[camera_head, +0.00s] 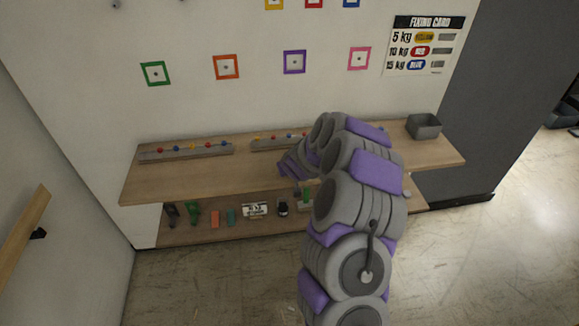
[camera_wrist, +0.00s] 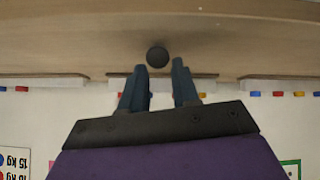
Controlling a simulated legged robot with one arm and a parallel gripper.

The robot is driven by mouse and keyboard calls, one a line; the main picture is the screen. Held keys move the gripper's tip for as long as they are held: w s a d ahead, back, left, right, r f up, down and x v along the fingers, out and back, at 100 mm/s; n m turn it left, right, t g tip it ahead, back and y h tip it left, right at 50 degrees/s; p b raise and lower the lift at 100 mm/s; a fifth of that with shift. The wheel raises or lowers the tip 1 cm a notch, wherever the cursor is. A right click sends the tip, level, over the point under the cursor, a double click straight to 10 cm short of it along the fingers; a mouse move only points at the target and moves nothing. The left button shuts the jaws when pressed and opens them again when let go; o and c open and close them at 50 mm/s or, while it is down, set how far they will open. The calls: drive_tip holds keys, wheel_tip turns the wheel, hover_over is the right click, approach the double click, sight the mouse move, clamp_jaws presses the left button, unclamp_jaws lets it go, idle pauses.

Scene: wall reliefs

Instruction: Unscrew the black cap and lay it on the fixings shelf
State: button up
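A round black cap (camera_wrist: 157,56) shows in the wrist view against the wooden upper shelf (camera_wrist: 60,40), at the tips of my gripper (camera_wrist: 159,68). My gripper's two fingers are apart, with the cap just beyond and between the tips; a gap shows between the fingers. I cannot tell whether either finger touches it. In the head view my arm reaches over the upper shelf (camera_head: 220,176) and largely hides my gripper and the cap. A small dark bottle with a white label (camera_head: 283,208) stands on the lower shelf (camera_head: 235,232).
Rails with coloured fixings (camera_head: 185,150) stand along the wall on the upper shelf, with a grey bin (camera_head: 424,126) at its right end. Green and orange items and a sign (camera_head: 254,210) are below. The upper shelf's left front is clear.

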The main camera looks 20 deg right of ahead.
drive_tip(key=o, duration=0.5)
drive_tip(key=shift+d, duration=0.25)
drive_tip(key=shift+c, duration=0.2)
drive_tip(key=p+v, duration=0.3)
drive_tip(key=v, duration=1.4)
drive_tip(key=s+a+r+n+g+y, duration=0.1)
drive_tip(key=s+a+r+g+y, duration=0.15)
drive_tip(key=s+a, duration=0.6)
drive_tip(key=s+a+r+n+g+y, duration=0.15)
drive_tip(key=s+a+r, duration=0.25)
drive_tip(key=s+a, duration=0.4)
drive_tip(key=s+r+m+g+h, duration=0.1)
drive_tip(key=s+r+g, duration=0.2)
drive_tip(key=s, duration=1.9)
drive_tip(key=g, duration=0.3)
drive_tip(key=shift+s+d+h, duration=0.2)
drive_tip(key=shift+h, duration=0.1)
drive_tip(key=shift+r+m, duration=0.1)
drive_tip(key=shift+m, duration=0.15)
